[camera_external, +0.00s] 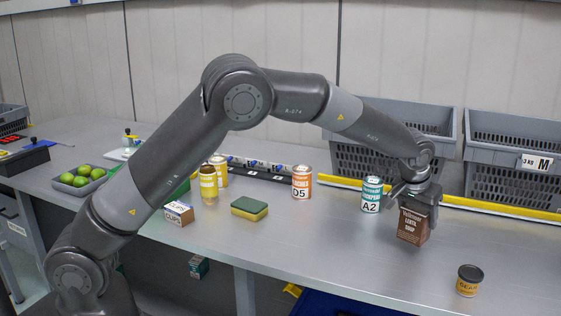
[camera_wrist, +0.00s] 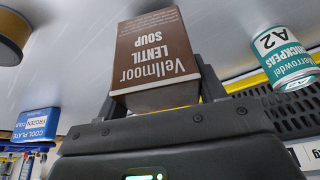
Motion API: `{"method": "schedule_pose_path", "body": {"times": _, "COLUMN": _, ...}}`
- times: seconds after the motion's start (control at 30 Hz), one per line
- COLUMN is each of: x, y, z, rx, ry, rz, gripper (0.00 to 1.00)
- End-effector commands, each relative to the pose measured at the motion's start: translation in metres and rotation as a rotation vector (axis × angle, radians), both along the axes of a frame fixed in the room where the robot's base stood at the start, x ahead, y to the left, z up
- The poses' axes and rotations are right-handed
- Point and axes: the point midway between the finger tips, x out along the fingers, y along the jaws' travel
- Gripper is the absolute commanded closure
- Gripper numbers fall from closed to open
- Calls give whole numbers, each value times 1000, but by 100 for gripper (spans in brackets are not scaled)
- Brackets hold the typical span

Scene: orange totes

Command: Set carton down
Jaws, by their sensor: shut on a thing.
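A brown carton (camera_external: 413,226) with a "Lentil Soup" label is upright at the right of the metal counter, in front of the teal A2 can. My gripper (camera_external: 415,196) points down and is shut on the carton's upper part from above. In the wrist view the carton (camera_wrist: 157,55) fills the top middle, its print upside down, between the fingers of my gripper (camera_wrist: 160,100). The carton's underside is at or just above the counter (camera_external: 350,250); I cannot tell if it touches.
The teal A2 can (camera_external: 371,195) stands just behind left of the carton. A small dark-lidded jar (camera_external: 469,281) stands front right. Grey crates (camera_external: 515,165) line the back. Counter between carton and sponge is clear.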

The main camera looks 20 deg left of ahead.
Motion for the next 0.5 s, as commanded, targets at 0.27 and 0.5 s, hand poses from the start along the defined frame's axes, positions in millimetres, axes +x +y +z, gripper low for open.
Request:
{"method": "schedule_pose_path", "body": {"times": 0.27, "x": 0, "y": 0, "z": -29, "rx": 0, "ry": -1, "rz": 0, "gripper": 67}}
{"method": "schedule_pose_path", "body": {"times": 0.5, "x": 0, "y": 0, "z": -30, "rx": 1, "ry": 0, "rz": 0, "gripper": 67}}
